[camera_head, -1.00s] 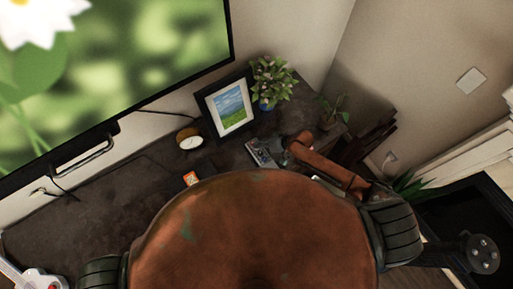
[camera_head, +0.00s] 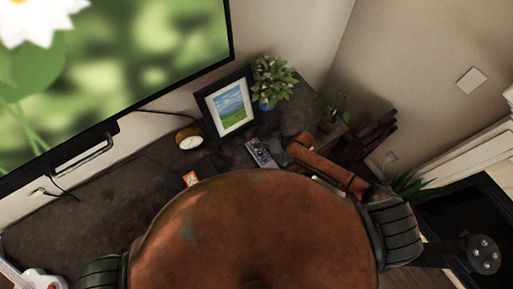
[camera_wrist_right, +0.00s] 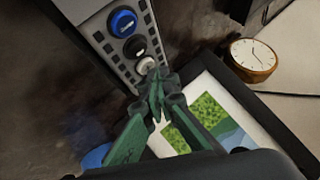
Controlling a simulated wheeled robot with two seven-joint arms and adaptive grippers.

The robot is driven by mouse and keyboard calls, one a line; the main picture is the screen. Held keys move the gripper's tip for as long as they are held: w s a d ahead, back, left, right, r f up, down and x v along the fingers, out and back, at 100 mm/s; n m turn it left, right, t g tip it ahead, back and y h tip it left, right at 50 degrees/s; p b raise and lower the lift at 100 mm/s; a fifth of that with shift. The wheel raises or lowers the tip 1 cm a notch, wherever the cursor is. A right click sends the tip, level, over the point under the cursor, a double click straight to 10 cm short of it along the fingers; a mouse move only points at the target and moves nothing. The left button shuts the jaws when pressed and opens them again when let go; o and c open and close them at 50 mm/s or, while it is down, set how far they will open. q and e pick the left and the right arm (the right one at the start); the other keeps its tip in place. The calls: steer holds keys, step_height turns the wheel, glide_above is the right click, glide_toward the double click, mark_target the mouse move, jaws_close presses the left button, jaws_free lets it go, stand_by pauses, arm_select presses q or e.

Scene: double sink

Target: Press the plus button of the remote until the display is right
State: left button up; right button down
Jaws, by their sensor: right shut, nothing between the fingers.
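The remote (camera_head: 261,152) lies on the dark tabletop near its right end, in front of the picture frame. In the right wrist view the grey remote (camera_wrist_right: 103,47) shows a blue button (camera_wrist_right: 123,22), a black button (camera_wrist_right: 135,47) and a white button (camera_wrist_right: 148,66) in a row. I cannot read their marks clearly. My right gripper (camera_wrist_right: 157,82) is shut and empty, its tips at the white button's end of the row; I cannot tell whether they touch. A small orange-faced device (camera_head: 191,179) stands partly behind my body; its reading is too small to tell. My left gripper is out of view.
A picture frame (camera_head: 207,104), a round clock (camera_head: 189,139) and a potted plant (camera_head: 272,78) stand close behind the remote. A large screen (camera_head: 150,50) fills the back left. A white guitar (camera_head: 42,281) lies at the lower left.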

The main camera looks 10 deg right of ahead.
steer(key=shift+f, duration=0.5)
stand_by(0.3)
stand_by(0.4)
steer(key=shift+r+p, duration=0.7)
steer(key=shift+r, duration=0.2)
step_height(320, 180, up, 5)
steer(key=p, duration=0.5)
steer(key=shift+r, duration=0.1)
stand_by(0.5)
